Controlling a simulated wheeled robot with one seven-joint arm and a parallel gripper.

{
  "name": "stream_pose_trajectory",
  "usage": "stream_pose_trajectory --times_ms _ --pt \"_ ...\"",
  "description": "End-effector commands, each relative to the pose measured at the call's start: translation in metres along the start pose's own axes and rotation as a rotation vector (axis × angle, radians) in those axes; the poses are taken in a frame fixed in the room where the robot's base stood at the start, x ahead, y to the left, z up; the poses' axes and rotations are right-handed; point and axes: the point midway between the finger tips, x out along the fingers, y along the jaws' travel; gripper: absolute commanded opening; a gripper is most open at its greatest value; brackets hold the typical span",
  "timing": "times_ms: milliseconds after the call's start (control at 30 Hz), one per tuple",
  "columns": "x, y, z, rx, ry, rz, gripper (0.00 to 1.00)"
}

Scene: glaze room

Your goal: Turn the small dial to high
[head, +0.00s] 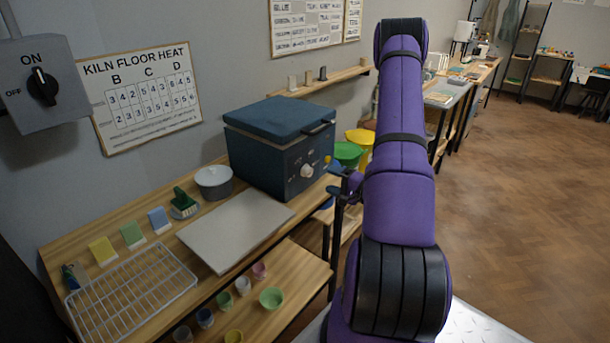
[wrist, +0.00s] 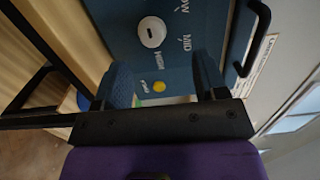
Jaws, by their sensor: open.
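The small dial (head: 306,171) is a round pale knob on the front of a dark blue kiln box (head: 262,158). In the wrist view, the dial (wrist: 152,31) sits on the blue panel, with LOW, MID and HIGH printed around it. A dark slot shows on its face, but I cannot tell which label it points to. My gripper (wrist: 163,72) is open and empty, its two blue fingers apart in front of the panel. The dial lies beyond the fingertips, nearer the left finger. In the head view my gripper (head: 347,187) is small and partly hidden by my arm.
A yellow button (wrist: 159,86) shows between the fingers. A dark handle (wrist: 252,38) sticks out at the right. The kiln stands on a wooden bench beside a grey board (head: 236,230), a lidded pot (head: 213,182) and a wire rack (head: 132,290). A wall ON/OFF switch (head: 42,86) is at the left.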

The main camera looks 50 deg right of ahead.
Motion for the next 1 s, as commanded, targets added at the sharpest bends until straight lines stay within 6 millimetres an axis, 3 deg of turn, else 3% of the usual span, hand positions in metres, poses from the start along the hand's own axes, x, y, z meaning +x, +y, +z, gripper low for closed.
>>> stream_pose_trajectory --times_ms 133,267,700,1000 --pt "-0.011 0.015 -0.011 -0.011 0.066 0.001 0.66" --pt "-0.006 0.017 -0.013 -0.015 0.073 0.000 0.66" --pt "0.066 0.016 -0.017 -0.016 0.069 -0.001 0.66" --pt "0.093 0.017 -0.019 -0.014 0.071 0.001 0.66"
